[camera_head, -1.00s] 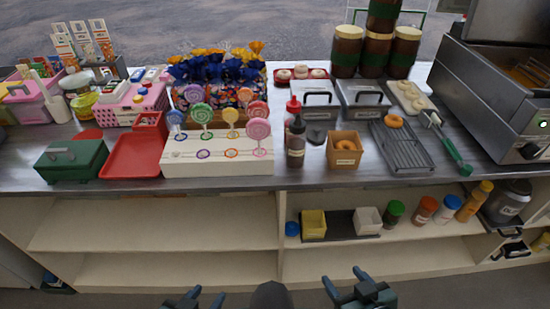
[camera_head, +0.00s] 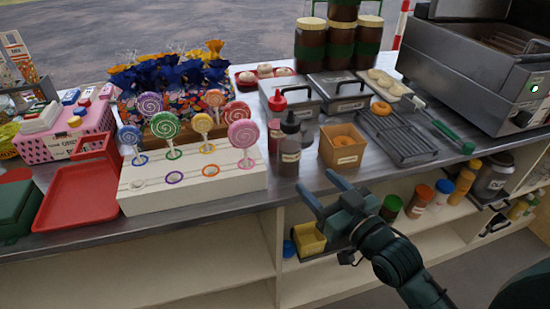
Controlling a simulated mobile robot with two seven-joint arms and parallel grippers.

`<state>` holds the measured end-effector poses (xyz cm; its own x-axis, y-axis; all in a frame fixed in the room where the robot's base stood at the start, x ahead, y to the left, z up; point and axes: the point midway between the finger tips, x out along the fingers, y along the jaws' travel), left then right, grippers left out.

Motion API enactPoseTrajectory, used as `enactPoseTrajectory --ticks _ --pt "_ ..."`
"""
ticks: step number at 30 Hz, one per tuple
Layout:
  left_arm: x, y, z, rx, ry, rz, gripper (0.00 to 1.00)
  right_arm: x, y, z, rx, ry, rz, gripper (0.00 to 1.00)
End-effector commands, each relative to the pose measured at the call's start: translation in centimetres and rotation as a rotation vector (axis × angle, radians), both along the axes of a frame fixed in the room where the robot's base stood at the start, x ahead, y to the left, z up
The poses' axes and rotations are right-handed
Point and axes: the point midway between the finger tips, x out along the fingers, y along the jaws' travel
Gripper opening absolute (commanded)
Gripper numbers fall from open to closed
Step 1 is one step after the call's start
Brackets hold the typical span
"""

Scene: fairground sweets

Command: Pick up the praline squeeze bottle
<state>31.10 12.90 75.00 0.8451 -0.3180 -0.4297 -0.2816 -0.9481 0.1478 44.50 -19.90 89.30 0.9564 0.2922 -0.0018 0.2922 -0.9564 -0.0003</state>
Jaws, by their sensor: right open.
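A brown squeeze bottle with a dark nozzle (camera_head: 289,150) and a pale label stands upright near the counter's front edge; it looks like the praline one, though I cannot read the label. A red-topped squeeze bottle (camera_head: 277,103) stands just behind it, partly hidden. My right gripper (camera_head: 317,184) is open and empty, in front of the counter edge, below and to the right of the brown bottle in the picture. Its fingers point toward the counter and touch nothing that I can see. My left gripper is out of view.
An orange-brown box (camera_head: 342,150) stands right of the bottle, and a white lollipop stand (camera_head: 190,185) to its left. Metal lidded containers (camera_head: 338,94) stand behind. A dark rack (camera_head: 400,138) lies to the right. Jars and a yellow bin (camera_head: 309,240) occupy the shelf below.

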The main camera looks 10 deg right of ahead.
Motion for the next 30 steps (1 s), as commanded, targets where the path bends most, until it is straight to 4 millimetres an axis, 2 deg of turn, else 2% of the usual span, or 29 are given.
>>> enactPoseTrajectory --ticks 1,5,15,23,30 --pt "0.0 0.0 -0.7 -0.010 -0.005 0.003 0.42 0.0 0.0 -1.1 0.000 0.000 0.000 0.58" --pt "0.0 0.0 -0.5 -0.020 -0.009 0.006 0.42 0.5 0.1 -1.2 0.001 -0.002 -0.001 0.58" --pt "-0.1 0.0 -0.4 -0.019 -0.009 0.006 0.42 6.1 1.8 -1.0 0.000 -0.001 -0.001 0.58" --pt "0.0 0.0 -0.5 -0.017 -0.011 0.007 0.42 8.1 2.5 -1.1 0.000 0.001 -0.001 0.58" --pt "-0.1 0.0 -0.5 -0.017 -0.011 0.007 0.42 11.4 3.6 -1.0 0.000 0.001 -0.001 0.58"
